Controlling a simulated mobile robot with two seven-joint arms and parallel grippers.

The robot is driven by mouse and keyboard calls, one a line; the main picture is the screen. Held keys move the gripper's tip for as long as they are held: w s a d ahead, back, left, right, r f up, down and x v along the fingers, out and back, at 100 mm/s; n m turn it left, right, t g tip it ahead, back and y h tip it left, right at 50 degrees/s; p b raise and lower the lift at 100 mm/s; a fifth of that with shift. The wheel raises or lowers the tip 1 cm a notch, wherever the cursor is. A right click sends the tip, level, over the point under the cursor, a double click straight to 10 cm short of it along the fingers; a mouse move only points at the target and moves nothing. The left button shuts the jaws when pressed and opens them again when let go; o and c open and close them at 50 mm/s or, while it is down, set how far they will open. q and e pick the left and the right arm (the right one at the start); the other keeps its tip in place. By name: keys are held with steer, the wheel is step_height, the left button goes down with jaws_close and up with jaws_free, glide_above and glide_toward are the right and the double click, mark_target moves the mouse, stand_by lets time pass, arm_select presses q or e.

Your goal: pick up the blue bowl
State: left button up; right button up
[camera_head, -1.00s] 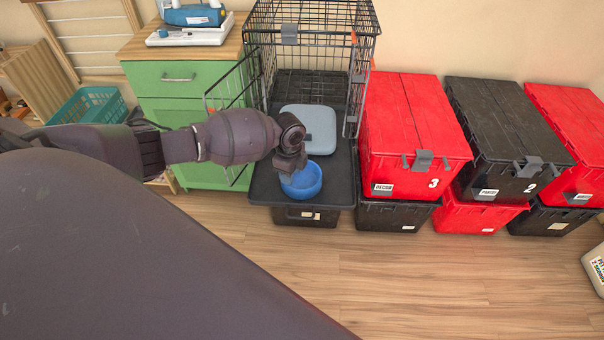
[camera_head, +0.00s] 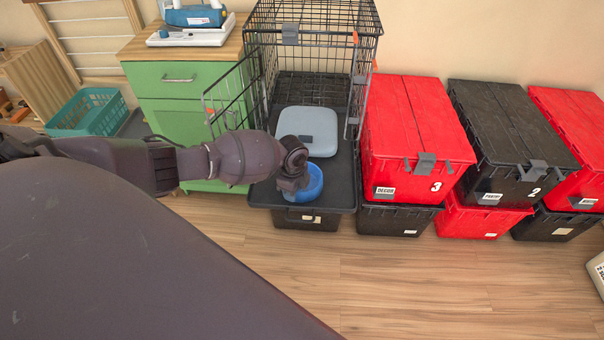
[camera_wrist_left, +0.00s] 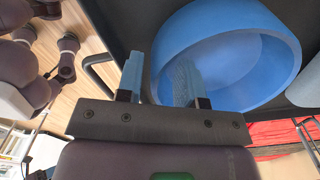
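The blue bowl (camera_head: 312,183) sits upright on the black tray (camera_head: 262,190) in front of the open wire crate. My left gripper (camera_head: 292,186) is at the bowl's left side and hides part of it. In the left wrist view the bowl (camera_wrist_left: 225,50) fills the upper right. The left gripper (camera_wrist_left: 160,72) is open there, with one finger just outside the bowl's wall and the other overlapping its inside. The near wall lies between the fingers; I cannot tell whether either finger touches it. My right gripper is not in view.
The wire crate (camera_head: 312,20) stands behind, with a grey-blue pad (camera_head: 308,130) near its opening and its door swung left. Stacked red totes (camera_head: 410,115) and black totes (camera_head: 505,120) stand on the right. A green cabinet (camera_head: 168,102) is on the left. The front floor is clear.

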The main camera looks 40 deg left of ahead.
arm_select(q)
jaws_close()
